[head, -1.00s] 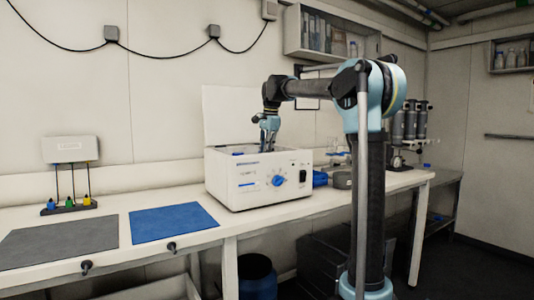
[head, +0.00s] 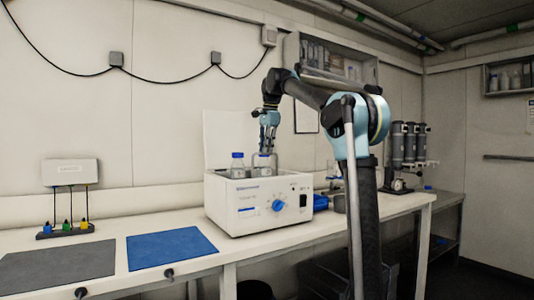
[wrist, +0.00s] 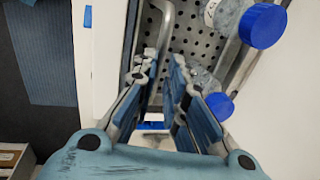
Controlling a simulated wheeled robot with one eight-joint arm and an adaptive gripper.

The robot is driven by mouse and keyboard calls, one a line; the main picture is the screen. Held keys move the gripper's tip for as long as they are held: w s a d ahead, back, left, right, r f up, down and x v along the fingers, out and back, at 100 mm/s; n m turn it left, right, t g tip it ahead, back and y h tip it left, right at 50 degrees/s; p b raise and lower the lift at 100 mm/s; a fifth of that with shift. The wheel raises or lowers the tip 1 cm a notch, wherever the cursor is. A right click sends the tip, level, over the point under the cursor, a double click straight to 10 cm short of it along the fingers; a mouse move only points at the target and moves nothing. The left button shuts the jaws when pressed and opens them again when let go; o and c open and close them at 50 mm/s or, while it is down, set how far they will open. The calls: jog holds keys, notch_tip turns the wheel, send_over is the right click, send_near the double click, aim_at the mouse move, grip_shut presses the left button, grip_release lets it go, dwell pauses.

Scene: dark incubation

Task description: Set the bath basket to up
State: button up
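The bath (head: 257,215) is a white box with a blue knob, on the bench with its lid (head: 226,140) standing open behind. The metal bath basket (wrist: 197,42) has a perforated floor and holds blue-capped bottles; one bottle (head: 237,166) shows above the bath rim in the head view. My gripper (head: 264,150) is above the bath, with its fingers around the basket's bent metal handle (wrist: 166,28). The basket is raised in the bath.
A blue mat (head: 170,248) and a grey mat (head: 58,266) lie to the left of the bath. A stand with coloured pieces (head: 66,228) is at the far left. A blue item (head: 320,202) sits close right of the bath.

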dwell(0.3)
notch_tip(320, 180, up, 12)
jog(key=s+d, duration=0.1)
jog(key=shift+s+d+f, duration=0.2)
jog(key=shift+s, duration=0.2)
dwell(0.3)
dwell(0.4)
jog(key=s+d+f+n, duration=0.3)
jog(key=s+d+f, duration=0.45)
jog(key=f, duration=0.35)
jog(key=s+d+f+n, duration=0.3)
jog(key=s+d+f, duration=0.45)
jog(key=f, duration=0.35)
jog(key=s+d+f+n, duration=0.1)
jog(key=s+d+f, duration=0.1)
jog(key=s+f, duration=0.6)
jog(key=s+d+f+n, duration=0.2)
jog(key=s+f, duration=0.6)
jog(key=f, duration=0.9)
jog(key=s+d+f+n+h, duration=0.1)
jog(key=s+d+f+n, duration=0.1)
jog(key=s+f, duration=0.5)
notch_tip(320, 180, down, 6)
jog(key=shift+s+d+r, duration=0.25)
jog(key=shift+s+d, duration=0.15)
jog(key=shift+d, duration=0.5)
